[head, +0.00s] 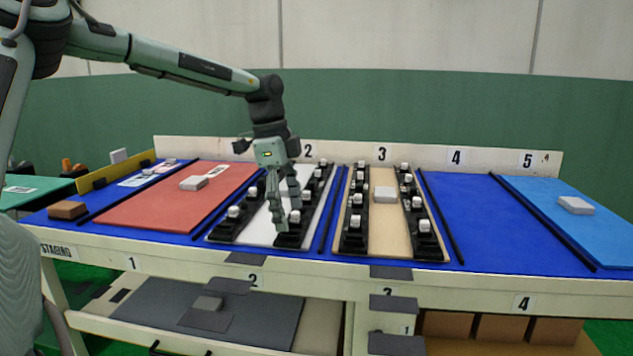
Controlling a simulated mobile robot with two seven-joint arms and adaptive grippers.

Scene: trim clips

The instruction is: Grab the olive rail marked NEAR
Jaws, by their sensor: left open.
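I cannot make out an olive rail or the word NEAR on any part. Dark rails bearing white clips lie along both sides of a white panel (257,222) in bay 2. The right-hand dark rail (292,237) of that panel is partly hidden by my gripper. My left gripper (284,212) points down over this rail with its fingers apart. I cannot tell whether the fingers touch the rail. Similar dark rails (355,225) flank a tan panel (386,237) in bay 3. My right gripper is out of view.
A red panel (150,211) with a grey block (194,183) lies in bay 1. A brown block (67,210) sits at the left, near a yellow-olive strip (115,174). Blue bay 4 (480,225) is bare. A light-blue panel (610,235) bears a white block (576,205).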

